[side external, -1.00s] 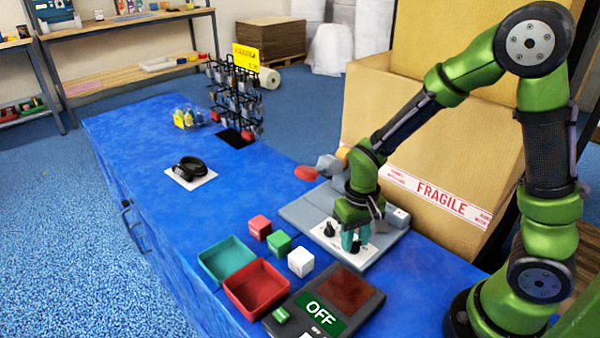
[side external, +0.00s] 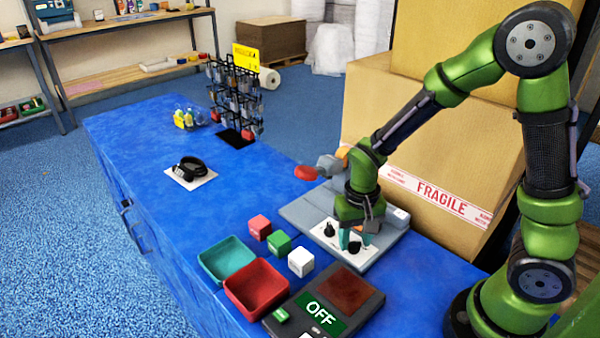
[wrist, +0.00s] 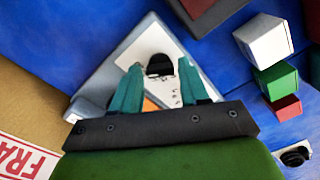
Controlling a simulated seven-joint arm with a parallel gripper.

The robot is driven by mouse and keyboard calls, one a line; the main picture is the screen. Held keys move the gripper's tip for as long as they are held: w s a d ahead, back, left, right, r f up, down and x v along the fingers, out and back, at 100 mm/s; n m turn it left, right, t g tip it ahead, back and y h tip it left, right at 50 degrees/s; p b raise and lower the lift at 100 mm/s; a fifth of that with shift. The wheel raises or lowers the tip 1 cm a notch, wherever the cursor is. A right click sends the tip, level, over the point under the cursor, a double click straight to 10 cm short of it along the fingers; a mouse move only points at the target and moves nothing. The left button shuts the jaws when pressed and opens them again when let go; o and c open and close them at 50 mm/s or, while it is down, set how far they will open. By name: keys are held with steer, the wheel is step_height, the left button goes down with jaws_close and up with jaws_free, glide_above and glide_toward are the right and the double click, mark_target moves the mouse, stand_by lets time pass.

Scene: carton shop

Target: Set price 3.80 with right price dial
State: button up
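A grey device (side external: 300,212) with a white panel (side external: 345,256) stands on the blue counter. One black dial (side external: 328,229) is on the panel's left. Another black dial (side external: 354,247) is to its right, partly hidden by my gripper (side external: 356,238). My gripper points down over the panel with its teal fingers apart. In the wrist view, my gripper (wrist: 160,88) is open and one black dial (wrist: 160,65) shows between the fingertips. No contact with the dial is clear. The panel's small markings are too small to read.
A black device (side external: 330,305) reading "OFF" is in front. Red (side external: 259,227), green (side external: 278,242) and white (side external: 301,261) cubes and teal (side external: 206,262) and red (side external: 232,290) trays sit to the left. A FRAGILE carton (side external: 410,150) stands behind.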

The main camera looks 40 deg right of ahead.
mark_target(354, 242)
steer(key=shift+o, duration=1.1)
steer(key=shift+r, duration=0.1)
step_height(354, 242, up, 17)
steer(key=shift+w+f, duration=0.1)
steer(key=shift+f, duration=0.1)
steer(key=s+r+n+t+y, duration=0.2)
steer(key=s+r+t, duration=0.2)
steer(key=s+t, duration=0.3)
steer(key=shift+s+a+r, duration=0.2)
steer(key=shift+s+a, duration=0.05)
steer(key=shift+a, duration=0.2)
